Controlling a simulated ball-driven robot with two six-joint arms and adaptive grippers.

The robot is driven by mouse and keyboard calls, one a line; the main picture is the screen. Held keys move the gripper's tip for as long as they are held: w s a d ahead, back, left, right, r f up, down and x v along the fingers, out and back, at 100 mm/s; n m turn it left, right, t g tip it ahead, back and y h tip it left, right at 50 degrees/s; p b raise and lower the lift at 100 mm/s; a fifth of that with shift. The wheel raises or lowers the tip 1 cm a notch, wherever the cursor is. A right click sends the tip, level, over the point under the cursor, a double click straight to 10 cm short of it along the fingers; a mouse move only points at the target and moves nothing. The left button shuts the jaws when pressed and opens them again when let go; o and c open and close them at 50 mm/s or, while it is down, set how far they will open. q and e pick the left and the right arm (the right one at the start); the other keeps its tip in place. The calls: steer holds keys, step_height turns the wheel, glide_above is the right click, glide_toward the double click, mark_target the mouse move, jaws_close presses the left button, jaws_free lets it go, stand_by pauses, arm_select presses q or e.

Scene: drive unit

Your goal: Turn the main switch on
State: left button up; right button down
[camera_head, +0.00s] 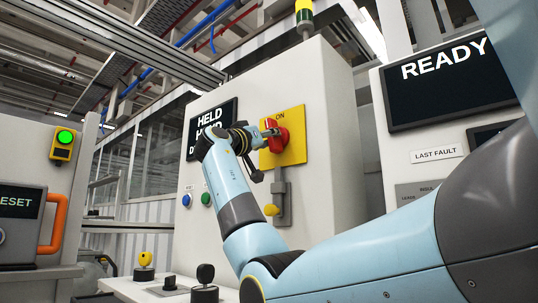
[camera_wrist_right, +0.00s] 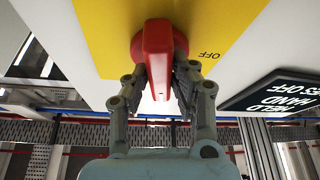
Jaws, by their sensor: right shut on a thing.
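The main switch is a red rotary handle (camera_head: 284,139) on a yellow plate (camera_head: 296,118) marked ON at its top. The plate is on the front of a pale cabinet. My right gripper (camera_head: 267,134) is at the handle, reaching it from the left. In the right wrist view the red handle (camera_wrist_right: 157,40) stands between the two fingers of the gripper (camera_wrist_right: 158,90), which are shut on it. An OFF mark shows on the yellow plate (camera_wrist_right: 222,22) beside it. The handle's exact angle is hard to tell in the head view. My left gripper is in no view.
A grey latch with a yellow tip (camera_head: 272,209) hangs below the plate. A dark screen (camera_head: 208,128) is partly hidden behind my wrist, with blue (camera_head: 186,200) and green (camera_head: 206,198) buttons below. A READY screen (camera_head: 440,80) stands right. Knobs (camera_head: 205,274) stand on the ledge below.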

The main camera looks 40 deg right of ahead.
steer(key=shift+w+f+m+b, duration=0.15)
steer(key=shift+f+m+b, duration=0.2)
steer(key=shift+f+m, duration=0.15)
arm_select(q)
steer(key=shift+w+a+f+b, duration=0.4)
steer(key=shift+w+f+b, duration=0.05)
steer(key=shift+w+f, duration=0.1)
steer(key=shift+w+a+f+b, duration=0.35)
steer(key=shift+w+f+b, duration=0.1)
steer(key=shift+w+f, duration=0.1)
arm_select(e)
steer(key=shift+r+m+g, duration=0.3)
steer(key=shift+m+g, duration=0.6)
steer(key=shift+m, duration=0.4)
steer(key=c, duration=1.1)
jaws_free()
steer(key=shift+r, duration=0.15)
steer(key=v, duration=1.2)
steer(key=shift+f, duration=0.25)
